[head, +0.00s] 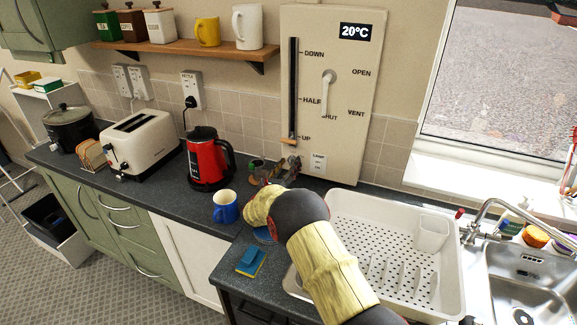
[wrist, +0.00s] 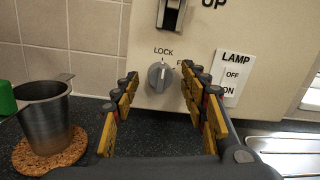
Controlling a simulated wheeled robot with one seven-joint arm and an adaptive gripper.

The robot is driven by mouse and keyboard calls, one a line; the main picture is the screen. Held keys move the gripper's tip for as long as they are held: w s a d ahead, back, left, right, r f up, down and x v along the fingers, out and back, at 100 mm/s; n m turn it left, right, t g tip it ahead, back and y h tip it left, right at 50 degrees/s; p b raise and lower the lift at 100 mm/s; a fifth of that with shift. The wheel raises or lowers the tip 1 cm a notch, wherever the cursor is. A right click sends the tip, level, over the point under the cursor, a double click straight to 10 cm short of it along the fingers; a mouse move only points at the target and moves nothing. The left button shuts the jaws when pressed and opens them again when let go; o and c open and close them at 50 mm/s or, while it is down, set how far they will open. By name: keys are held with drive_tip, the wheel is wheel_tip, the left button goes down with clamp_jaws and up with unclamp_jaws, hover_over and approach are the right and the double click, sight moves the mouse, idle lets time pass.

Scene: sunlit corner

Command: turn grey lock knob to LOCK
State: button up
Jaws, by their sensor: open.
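The grey lock knob (wrist: 160,76) sits low on the beige panel (wrist: 240,25), below the word LOCK. A second label to its upper right, starting with F, is mostly hidden by a finger. The knob's ridge looks near upright; I cannot tell exactly where it points. My gripper (wrist: 159,82) is open, one finger on each side of the knob, and I see gaps between them and it. In the head view my gripper (head: 273,172) is in front of the panel's lower left (head: 335,165), and the knob is not clear there.
A steel cup (wrist: 45,115) stands on a cork mat (wrist: 48,150) left of my gripper. The LAMP switch plate (wrist: 232,77) is close on the right. The red kettle (head: 203,160), blue mug (head: 225,208), sponge (head: 250,262) and dish rack (head: 445,265) surround my arm.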

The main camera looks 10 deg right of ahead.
drive_tip(key=v, duration=1.2)
